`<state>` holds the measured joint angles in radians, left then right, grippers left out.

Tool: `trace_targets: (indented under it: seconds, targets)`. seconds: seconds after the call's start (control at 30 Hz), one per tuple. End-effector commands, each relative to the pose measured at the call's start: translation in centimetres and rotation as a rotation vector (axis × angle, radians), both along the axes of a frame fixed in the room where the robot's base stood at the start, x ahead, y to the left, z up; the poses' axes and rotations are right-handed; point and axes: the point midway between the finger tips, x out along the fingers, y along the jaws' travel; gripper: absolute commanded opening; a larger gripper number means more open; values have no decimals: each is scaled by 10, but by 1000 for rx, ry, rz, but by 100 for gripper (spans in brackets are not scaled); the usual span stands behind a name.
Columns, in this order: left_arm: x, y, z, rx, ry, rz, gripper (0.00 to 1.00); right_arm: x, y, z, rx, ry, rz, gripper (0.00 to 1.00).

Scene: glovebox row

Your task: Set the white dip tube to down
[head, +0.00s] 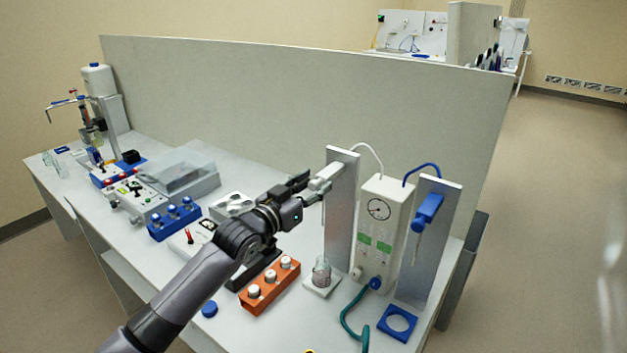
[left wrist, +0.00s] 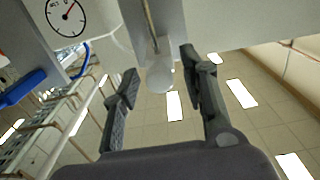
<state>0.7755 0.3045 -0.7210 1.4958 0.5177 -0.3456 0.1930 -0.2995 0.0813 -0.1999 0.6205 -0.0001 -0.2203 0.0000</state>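The white dip tube's holder (head: 328,178) sits high on the left grey post (head: 342,215), with a thin tube hanging down from it. A glass bottle (head: 321,272) stands below on a small white base. My left gripper (head: 306,189) is at the left side of the white holder. In the left wrist view the white part (left wrist: 159,75) lies between the tips of my open left gripper (left wrist: 160,80), with gaps showing on both sides. Contact is not visible. My right gripper is out of view.
A white gauge box (head: 380,225) stands right of the post. Beyond it is a second post with a blue dip tube holder (head: 428,208) above a blue ring base (head: 397,323). An orange rack (head: 270,287) lies below my arm. A grey panel (head: 290,110) closes the back.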

Motion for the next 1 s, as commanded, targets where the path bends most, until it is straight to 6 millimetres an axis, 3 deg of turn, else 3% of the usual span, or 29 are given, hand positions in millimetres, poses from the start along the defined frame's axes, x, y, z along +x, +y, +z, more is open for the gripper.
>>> trace_targets:
  seconds: [0.37,1.0]
  targets:
    - [4,-3,0,0,-1,0,40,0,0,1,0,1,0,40]
    - [4,-3,0,1,-1,0,0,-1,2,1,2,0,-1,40]
